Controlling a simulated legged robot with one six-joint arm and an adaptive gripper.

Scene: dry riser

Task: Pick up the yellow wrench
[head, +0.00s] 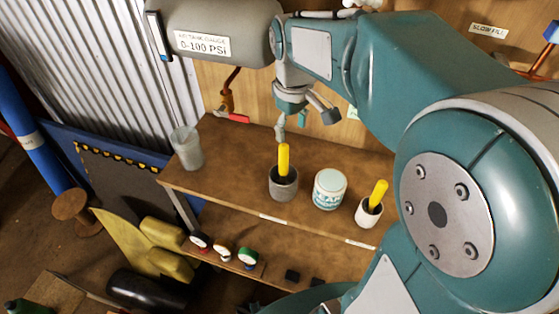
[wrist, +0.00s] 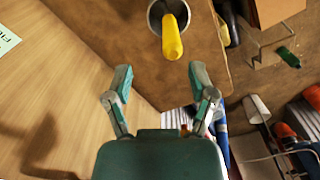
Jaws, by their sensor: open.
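No whole wrench shape shows. One yellow handle (head: 284,160) stands upright in a dark grey cup (head: 283,188) on the brown shelf top (head: 235,180). A second yellow handle (head: 378,194) leans in a smaller pale cup (head: 368,213) to the right. The lower parts of both are hidden in the cups. My gripper (head: 305,121) is open and empty, above and behind the dark grey cup. In the wrist view, a yellow handle (wrist: 172,38) in a grey cup lies beyond my open fingertips (wrist: 162,74), apart from them.
A white labelled jar (head: 329,189) stands between the two cups. A translucent beaker (head: 187,148) stands at the shelf's left end. A red-handled valve (head: 232,117) is on the wall behind. Several gauges (head: 222,250) lie on the lower shelf. The shelf top left of the grey cup is clear.

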